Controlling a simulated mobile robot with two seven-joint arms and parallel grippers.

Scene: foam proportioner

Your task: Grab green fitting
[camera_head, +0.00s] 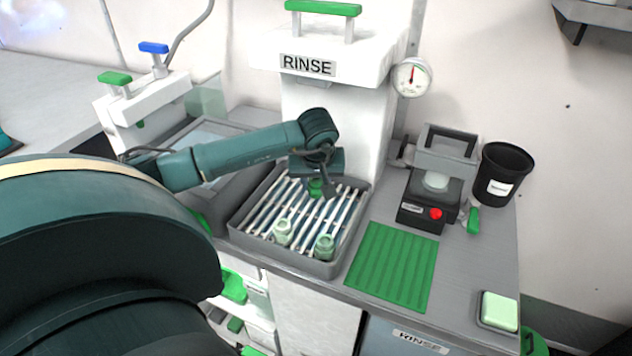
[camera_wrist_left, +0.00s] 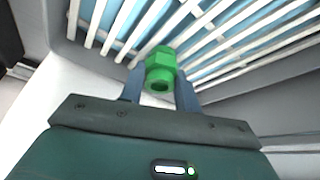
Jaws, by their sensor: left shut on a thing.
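My left gripper (camera_head: 318,192) hangs over the back part of the slatted rinse tray (camera_head: 241,215), below the RINSE unit. It is shut on a green fitting (camera_head: 315,187). In the left wrist view the green fitting (camera_wrist_left: 160,70) has a hexagonal body with a round opening and sits between the two fingers of the left gripper (camera_wrist_left: 160,82). White slats show behind it; I cannot tell whether it touches them. Two paler green fittings stand on the slats nearer the front, one at the left (camera_head: 283,233) and one at the right (camera_head: 324,247). My right gripper is not in view.
A green ribbed mat (camera_head: 392,266) lies right of the tray. Behind it stands a black device with a red button (camera_head: 432,212), beside a black bin (camera_head: 502,172). A pale green block (camera_head: 499,311) sits at the front right. The RINSE housing (camera_head: 335,110) rises behind the tray.

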